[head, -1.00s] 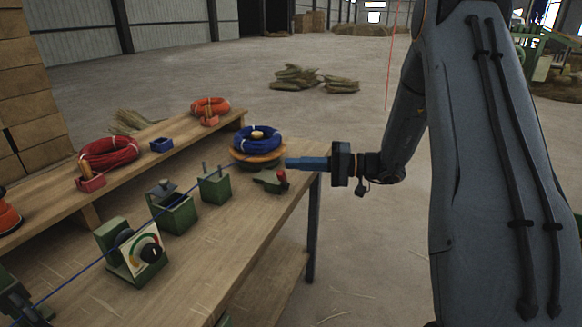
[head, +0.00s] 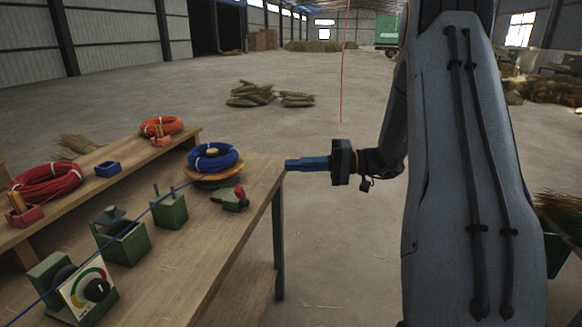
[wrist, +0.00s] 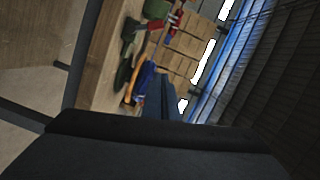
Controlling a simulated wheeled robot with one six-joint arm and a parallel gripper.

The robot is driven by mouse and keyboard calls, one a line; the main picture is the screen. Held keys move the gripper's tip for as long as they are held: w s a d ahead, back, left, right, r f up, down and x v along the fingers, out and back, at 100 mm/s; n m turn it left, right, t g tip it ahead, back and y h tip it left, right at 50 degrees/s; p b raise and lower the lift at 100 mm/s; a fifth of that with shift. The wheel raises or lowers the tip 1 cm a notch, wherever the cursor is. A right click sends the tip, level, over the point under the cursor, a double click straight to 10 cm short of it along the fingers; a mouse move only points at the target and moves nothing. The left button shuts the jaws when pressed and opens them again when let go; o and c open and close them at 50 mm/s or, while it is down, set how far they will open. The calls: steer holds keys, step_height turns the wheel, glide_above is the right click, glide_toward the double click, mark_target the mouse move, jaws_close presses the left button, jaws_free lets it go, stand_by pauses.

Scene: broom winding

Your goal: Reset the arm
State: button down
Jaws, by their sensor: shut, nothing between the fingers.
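My gripper (head: 288,164) is at the end of my arm, with its blue fingers together and nothing between them. In the head view it points left, near the right corner of the wooden workbench (head: 255,190), and appears close to its edge. In the wrist view the gripper's blue fingers (wrist: 160,100) show over the dark wrist body, and the bench (wrist: 108,60) is tilted at the left. A blue cable coil (head: 212,158) sits on a round wooden stand left of the gripper.
A green tool with a red knob (head: 235,198) lies near the bench corner. Green fixtures (head: 122,240) and a dial box (head: 85,290) stand along the bench. The floor right of the bench is clear.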

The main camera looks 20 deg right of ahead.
stand_by(0.3)
steer(key=s+a+f+g+h+p, duration=0.3)
steer(key=s+a+g+h, duration=0.3)
steer(key=s+a, duration=0.7)
steer(key=s+d+n+h+p, duration=0.1)
steer(key=s+h+p, duration=0.3)
steer(key=s+h, duration=0.6)
steer(key=s+d, duration=0.1)
steer(key=s, duration=0.5)
steer(key=shift+d+f+n+g, duration=0.25)
steer(key=shift+d+n+g, duration=0.15)
